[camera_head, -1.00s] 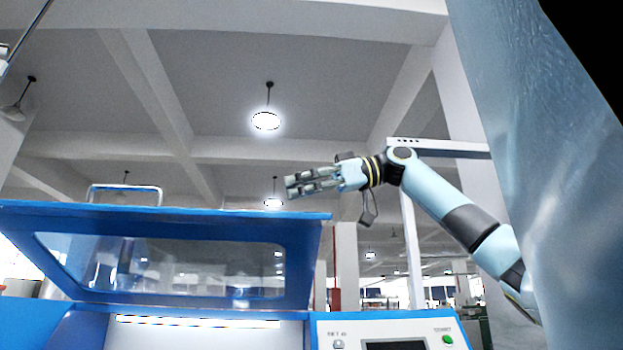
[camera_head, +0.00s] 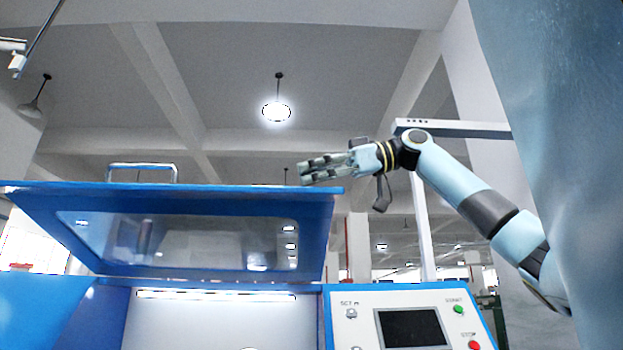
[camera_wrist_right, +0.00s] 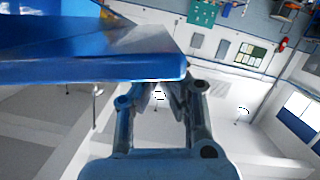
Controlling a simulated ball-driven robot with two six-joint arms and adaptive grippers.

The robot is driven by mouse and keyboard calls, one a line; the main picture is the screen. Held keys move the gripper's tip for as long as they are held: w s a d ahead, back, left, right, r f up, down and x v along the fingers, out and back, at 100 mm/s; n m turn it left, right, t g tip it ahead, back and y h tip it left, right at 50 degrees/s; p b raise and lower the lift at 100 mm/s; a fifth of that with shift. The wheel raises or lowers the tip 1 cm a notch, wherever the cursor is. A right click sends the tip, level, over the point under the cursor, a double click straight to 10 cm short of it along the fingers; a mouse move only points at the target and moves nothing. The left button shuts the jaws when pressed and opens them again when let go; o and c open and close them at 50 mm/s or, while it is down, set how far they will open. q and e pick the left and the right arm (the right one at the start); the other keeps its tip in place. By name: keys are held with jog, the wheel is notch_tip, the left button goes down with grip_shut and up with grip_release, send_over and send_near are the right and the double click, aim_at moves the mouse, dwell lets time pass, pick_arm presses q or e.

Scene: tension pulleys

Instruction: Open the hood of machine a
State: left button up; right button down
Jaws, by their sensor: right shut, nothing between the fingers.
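The blue hood (camera_head: 110,265) of the machine is raised, with a window in it and a metal handle (camera_head: 143,166) on its upper edge. The lit interior shows beneath it. My right gripper (camera_head: 304,175) is shut and empty, just above the right end of the hood's upper edge. In the right wrist view, the blue hood edge (camera_wrist_right: 120,70) lies across the gripper's fingertips (camera_wrist_right: 160,90) and partly hides them. I cannot tell whether they touch. My left gripper is not in view.
The machine's control panel (camera_head: 465,318), with a dark screen and buttons, is at the lower right. A white post (camera_head: 424,230) stands behind my right arm. Ceiling lamps hang far above.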

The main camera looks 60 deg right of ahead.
pick_arm(q)
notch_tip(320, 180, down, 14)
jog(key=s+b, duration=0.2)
jog(key=b, duration=1)
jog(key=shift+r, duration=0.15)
pick_arm(e)
notch_tip(320, 180, down, 12)
jog(key=s+a+n, duration=0.1)
jog(key=shift+a+r+n, duration=0.15)
jog(key=shift+n, duration=0.25)
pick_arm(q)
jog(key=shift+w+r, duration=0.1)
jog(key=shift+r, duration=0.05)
pick_arm(e)
jog(key=shift+r, duration=0.15)
